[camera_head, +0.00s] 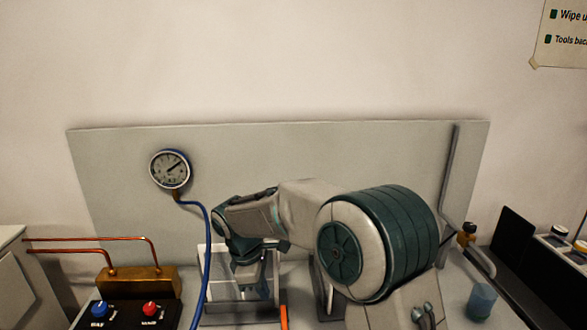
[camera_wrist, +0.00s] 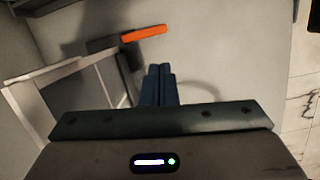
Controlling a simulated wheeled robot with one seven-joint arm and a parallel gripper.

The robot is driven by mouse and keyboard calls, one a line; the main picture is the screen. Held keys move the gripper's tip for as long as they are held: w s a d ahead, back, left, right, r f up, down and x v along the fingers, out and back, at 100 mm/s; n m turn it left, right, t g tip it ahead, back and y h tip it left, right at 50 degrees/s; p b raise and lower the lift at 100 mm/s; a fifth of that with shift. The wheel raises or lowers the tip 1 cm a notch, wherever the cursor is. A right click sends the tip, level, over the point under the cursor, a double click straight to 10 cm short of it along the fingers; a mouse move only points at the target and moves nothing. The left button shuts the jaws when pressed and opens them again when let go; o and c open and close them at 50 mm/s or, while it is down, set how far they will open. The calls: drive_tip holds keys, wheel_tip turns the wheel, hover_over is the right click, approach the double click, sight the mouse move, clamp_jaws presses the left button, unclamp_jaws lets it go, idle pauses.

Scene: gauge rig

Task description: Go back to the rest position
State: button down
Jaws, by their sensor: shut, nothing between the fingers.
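My gripper (camera_wrist: 160,85) shows in the wrist view with its two dark blue fingers pressed together and nothing between them. It points down towards a light grey surface (camera_wrist: 225,50). In the head view my arm reaches across the middle of the bench, and my wrist hangs in front of a white-framed stand (camera_head: 207,265). The fingertips cannot be made out there. In the wrist view the white frame (camera_wrist: 45,75) lies to the left of the fingers. An orange-handled tool (camera_wrist: 145,33) lies beyond the fingertips, apart from them.
A round gauge (camera_head: 170,170) with a blue hose (camera_head: 208,245) stands before the grey back panel (camera_head: 120,200). A brass block (camera_head: 135,283) with copper pipes and a black box (camera_head: 125,314) with blue and red knobs sit left.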

drive_tip(key=s+d+r+m+t+y, duration=0.1)
drive_tip(key=s+d+r+m, duration=0.35)
drive_tip(key=d, duration=0.35)
drive_tip(key=s+d+r+m, duration=0.3)
drive_tip(key=s+d+m, duration=0.2)
drive_tip(key=d, duration=0.4)
drive_tip(key=s+d+m+y, duration=0.1)
drive_tip(key=s+d+m, duration=0.2)
drive_tip(key=s, duration=0.3)
drive_tip(key=s+d+f+m+t, duration=0.1)
drive_tip(key=s+d+m, duration=0.2)
drive_tip(key=s+m, duration=0.2)
drive_tip(key=shift+s+d+f+t+y, duration=0.2)
drive_tip(key=shift+s+d+t+y, duration=0.15)
drive_tip(key=shift+s, duration=0.3)
